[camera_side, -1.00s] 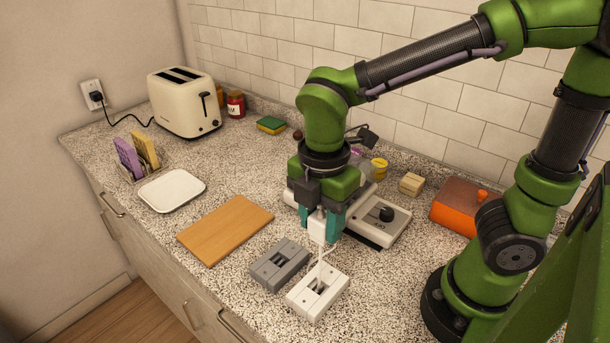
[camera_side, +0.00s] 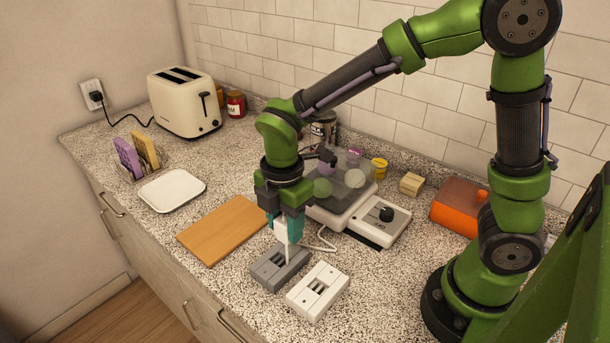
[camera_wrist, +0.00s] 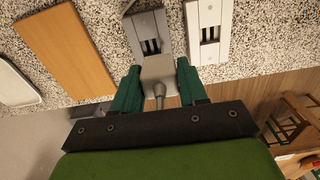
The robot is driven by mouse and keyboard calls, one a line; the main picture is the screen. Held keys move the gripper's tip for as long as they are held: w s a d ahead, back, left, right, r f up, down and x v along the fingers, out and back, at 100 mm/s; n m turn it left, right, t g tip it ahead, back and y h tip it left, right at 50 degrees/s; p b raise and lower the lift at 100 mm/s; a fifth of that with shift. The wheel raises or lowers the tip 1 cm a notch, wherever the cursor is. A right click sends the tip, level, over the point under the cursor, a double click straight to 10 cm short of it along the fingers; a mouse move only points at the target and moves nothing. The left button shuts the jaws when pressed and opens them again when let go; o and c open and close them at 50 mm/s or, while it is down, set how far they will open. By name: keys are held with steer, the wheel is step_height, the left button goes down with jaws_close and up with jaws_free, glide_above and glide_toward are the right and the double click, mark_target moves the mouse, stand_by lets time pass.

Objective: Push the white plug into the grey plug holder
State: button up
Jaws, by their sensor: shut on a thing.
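My gripper (camera_side: 284,227) is shut on the white plug (camera_side: 281,233) and holds it upright over the grey plug holder (camera_side: 264,275). The plug's lower end overlaps the holder's top in the side view; I cannot tell whether it touches or has entered. In the wrist view, my green fingers (camera_wrist: 158,80) grip the pale plug (camera_wrist: 158,68) on both sides. The grey holder (camera_wrist: 148,22) with its dark slots lies just beyond it. A white plug holder (camera_side: 301,301), also slotted and empty, stands to the right and nearer the front; it also shows in the wrist view (camera_wrist: 209,15).
A white cord (camera_side: 326,243) trails right of the plug. A wooden board (camera_side: 222,228) lies left, with a white tray (camera_side: 172,190) beyond. An orange box (camera_side: 455,205) is at right.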

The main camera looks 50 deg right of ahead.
steer(key=shift+w+a+f, duration=0.15)
steer(key=shift+w+a, duration=0.1)
steer(key=shift+w, duration=0.6)
steer(key=shift+f, duration=2.5)
steer(key=shift+f, duration=1.35)
steer(key=o, duration=1.1)
steer(key=shift+o, duration=0.2)
steer(key=shift+r, duration=0.1)
